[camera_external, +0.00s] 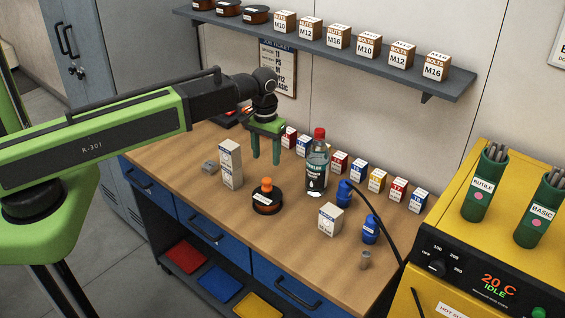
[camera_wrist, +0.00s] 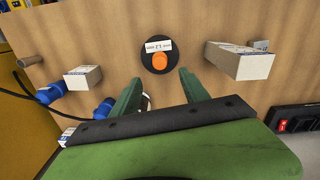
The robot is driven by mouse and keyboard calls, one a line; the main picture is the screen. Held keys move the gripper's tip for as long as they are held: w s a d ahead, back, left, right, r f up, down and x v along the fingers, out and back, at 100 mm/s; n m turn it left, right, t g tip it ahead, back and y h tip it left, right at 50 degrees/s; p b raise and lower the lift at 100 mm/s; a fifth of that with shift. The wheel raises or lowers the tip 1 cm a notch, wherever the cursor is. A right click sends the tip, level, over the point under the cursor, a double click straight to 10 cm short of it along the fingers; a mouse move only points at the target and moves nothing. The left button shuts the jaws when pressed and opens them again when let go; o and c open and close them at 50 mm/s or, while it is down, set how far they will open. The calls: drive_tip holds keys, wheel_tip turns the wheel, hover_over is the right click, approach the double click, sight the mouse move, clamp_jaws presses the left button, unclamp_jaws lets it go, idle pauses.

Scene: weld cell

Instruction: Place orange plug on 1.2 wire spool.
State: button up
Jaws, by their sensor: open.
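The orange plug (camera_external: 267,183) stands upright on the dark wire spool (camera_external: 267,206), which lies flat on the wooden workbench. In the wrist view the plug (camera_wrist: 158,62) sits over the middle of the spool (camera_wrist: 149,65), below a white label that seems to read 1.2. My gripper (camera_external: 266,160) points down over the bench, behind the spool in the outside view. In the wrist view its green fingers (camera_wrist: 160,77) are spread apart and empty, with the spool beyond their tips. The fingers do not touch the plug.
White boxes (camera_external: 230,165) (camera_external: 330,218) stand on either side of the spool. A dark bottle with a red cap (camera_external: 317,165) is close to the right of my gripper. Blue connectors (camera_external: 370,229) and a row of small boxes lie further right and behind. The bench front is clear.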

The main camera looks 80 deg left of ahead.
drive_tip(key=s+d+m, duration=0.3)
drive_tip(key=d+m, duration=0.7)
drive_tip(key=d, duration=1.9)
drive_tip(key=shift+d+m, duration=0.15)
drive_tip(key=shift+m, duration=0.25)
